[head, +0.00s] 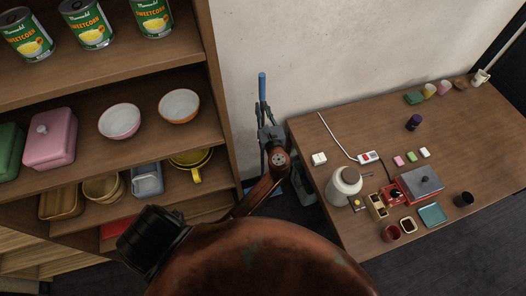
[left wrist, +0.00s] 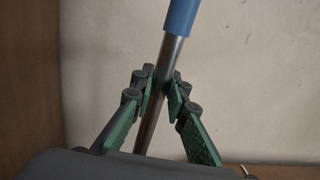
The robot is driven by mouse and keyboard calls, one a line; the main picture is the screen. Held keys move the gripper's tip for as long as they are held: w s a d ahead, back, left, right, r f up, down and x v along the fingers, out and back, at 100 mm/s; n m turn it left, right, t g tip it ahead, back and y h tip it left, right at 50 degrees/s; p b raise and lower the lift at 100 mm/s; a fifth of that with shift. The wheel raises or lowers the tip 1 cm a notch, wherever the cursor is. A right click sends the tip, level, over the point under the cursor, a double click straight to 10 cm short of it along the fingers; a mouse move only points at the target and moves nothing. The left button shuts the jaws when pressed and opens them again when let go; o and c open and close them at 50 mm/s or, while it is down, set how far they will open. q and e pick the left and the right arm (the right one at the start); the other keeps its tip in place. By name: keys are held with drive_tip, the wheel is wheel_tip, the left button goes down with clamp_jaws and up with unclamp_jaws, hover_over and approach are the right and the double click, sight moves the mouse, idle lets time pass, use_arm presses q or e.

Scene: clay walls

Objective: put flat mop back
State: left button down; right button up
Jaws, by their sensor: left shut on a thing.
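The flat mop stands by the pale wall, in the gap between the shelf and the table; its blue grip (head: 262,87) shows in the head view. In the left wrist view the blue grip (left wrist: 181,16) tops a metal pole (left wrist: 160,90) that leans slightly. My left gripper (head: 264,112) is shut on the pole just below the blue grip. Its green fingers (left wrist: 159,85) lie on both sides of the pole in the left wrist view. The mop's lower end is mostly hidden behind my arm, so I cannot tell whether it touches the floor. My right gripper is out of view.
A wooden shelf (head: 213,72) with cans, bowls and boxes stands on the left. A wooden table (head: 340,232) with a jar (head: 343,186) and several small items stands on the right. The gap between them is narrow. Dark floor shows below the table.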

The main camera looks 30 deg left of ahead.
use_arm(q)
drive_tip(key=shift+f+b, duration=0.7)
drive_tip(key=shift+f, duration=3.15)
drive_tip(key=c, duration=1.9)
unclamp_jaws()
approach(263, 122)
drive_tip(key=shift+s+d, duration=0.4)
drive_tip(key=shift+s, duration=0.05)
